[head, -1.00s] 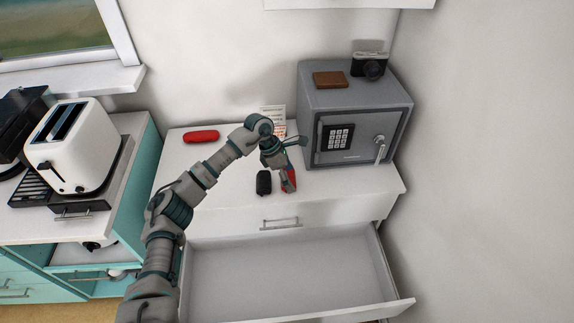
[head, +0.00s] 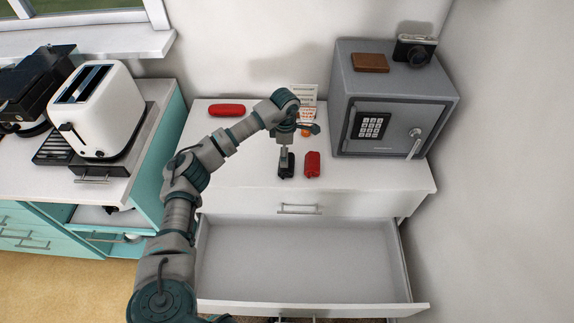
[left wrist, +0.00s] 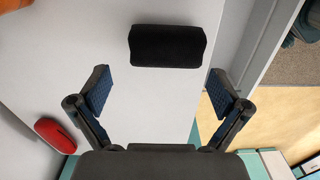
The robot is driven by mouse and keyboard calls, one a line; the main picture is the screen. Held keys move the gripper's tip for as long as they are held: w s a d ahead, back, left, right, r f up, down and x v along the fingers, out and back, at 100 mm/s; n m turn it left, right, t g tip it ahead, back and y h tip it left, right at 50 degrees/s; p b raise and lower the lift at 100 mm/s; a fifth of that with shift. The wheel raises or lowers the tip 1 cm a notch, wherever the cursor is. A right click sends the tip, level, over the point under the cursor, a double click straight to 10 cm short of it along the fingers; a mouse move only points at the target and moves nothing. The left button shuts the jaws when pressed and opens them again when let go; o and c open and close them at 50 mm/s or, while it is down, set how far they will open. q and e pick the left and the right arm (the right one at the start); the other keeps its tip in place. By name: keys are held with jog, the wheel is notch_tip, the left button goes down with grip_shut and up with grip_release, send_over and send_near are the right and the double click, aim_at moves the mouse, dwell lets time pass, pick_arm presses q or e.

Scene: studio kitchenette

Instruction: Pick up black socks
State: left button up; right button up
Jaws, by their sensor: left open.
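The black socks (head: 287,167) lie as a small dark roll on the white dresser top, near its front edge. In the left wrist view the black socks (left wrist: 166,46) lie just beyond the fingertips. My left gripper (head: 285,153) is above and at the socks, pointing down, and hides part of them in the head view. In the left wrist view my left gripper (left wrist: 158,88) is open, with nothing between its fingers. I cannot tell whether it touches the socks. My right gripper is not in view.
Red rolled socks (head: 312,164) lie just right of the black ones. A red case (head: 227,110) lies at the back left. A grey safe (head: 392,110) stands at the right, with a camera (head: 414,48) and brown wallet (head: 370,62) on top. The drawer (head: 300,262) below is open and empty.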

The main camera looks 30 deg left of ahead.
pick_arm(q)
jog(key=shift+a+f, duration=0.1)
jog(key=shift+f, duration=0.25)
jog(key=f, duration=0.2)
jog(key=d+f, duration=0.1)
jog(key=shift+s+d+f+b, duration=0.1)
jog(key=shift+s+f+b, duration=0.15)
jog(key=shift+b, duration=0.05)
jog(key=shift+d+f, duration=0.15)
jog(key=shift+f, duration=0.25)
jog(key=shift+a, duration=0.2)
jog(key=shift+c, duration=0.7)
jog(key=shift+a+f, duration=0.1)
jog(key=shift+a, duration=0.3)
jog(key=c, duration=0.7)
jog(key=shift+d, duration=0.1)
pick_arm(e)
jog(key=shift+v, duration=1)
pick_arm(q)
jog(key=shift+d, duration=0.1)
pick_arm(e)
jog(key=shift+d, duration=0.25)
